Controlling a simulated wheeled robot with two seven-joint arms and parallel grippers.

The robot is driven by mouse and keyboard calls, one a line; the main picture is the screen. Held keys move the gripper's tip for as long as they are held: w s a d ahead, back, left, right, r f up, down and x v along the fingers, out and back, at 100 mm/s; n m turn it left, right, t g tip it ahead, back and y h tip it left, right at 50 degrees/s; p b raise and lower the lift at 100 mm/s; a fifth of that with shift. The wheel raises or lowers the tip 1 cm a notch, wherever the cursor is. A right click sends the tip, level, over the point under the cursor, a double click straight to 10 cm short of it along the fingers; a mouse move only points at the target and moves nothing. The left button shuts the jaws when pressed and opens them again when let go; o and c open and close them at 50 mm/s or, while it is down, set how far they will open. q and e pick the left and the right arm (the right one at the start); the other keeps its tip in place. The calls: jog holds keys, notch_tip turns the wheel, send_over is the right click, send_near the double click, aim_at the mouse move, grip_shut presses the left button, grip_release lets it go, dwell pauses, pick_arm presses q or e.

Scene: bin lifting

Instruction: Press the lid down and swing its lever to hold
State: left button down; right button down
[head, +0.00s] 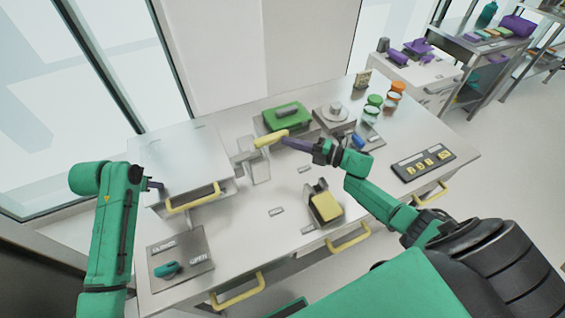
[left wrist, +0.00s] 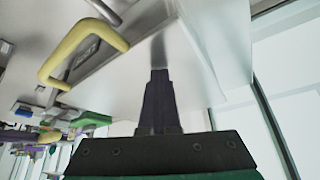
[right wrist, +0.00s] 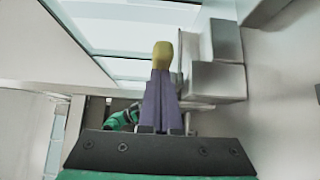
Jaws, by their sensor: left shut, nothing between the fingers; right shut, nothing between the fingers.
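The lid (head: 185,155) is a flat silver metal top with a yellow handle (head: 193,200) at its front; the handle also shows in the left wrist view (left wrist: 75,45). My left gripper (head: 161,186) is shut and empty at the lid's front left part. In the left wrist view its fingertips (left wrist: 159,72) meet or nearly meet their dark reflection in the metal; contact is unclear. The yellow lever (head: 270,138) stands right of the lid on a grey bracket. My right gripper (head: 287,141) is shut and empty, with its fingertips at the lever's right end, as the right wrist view (right wrist: 161,72) also shows.
A green box (head: 287,117) and a grey dial block (head: 334,117) stand behind the lever. A yellow-faced block (head: 326,206) sits in front. A panel with a teal knob (head: 168,269) lies at front left, a button panel (head: 424,162) at right.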

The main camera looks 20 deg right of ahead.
pick_arm(q)
jog(key=shift+s+f, duration=0.1)
jog(key=shift+s, duration=0.05)
pick_arm(e)
jog(key=shift+w+d+r, duration=0.15)
jog(key=shift+r, duration=0.15)
pick_arm(q)
jog(key=shift+w+a+f, duration=0.1)
jog(key=shift+w, duration=0.1)
pick_arm(e)
jog(key=w+d+v, duration=0.1)
jog(key=v, duration=1)
jog(key=shift+d+f, duration=0.15)
jog(key=shift+d, duration=0.25)
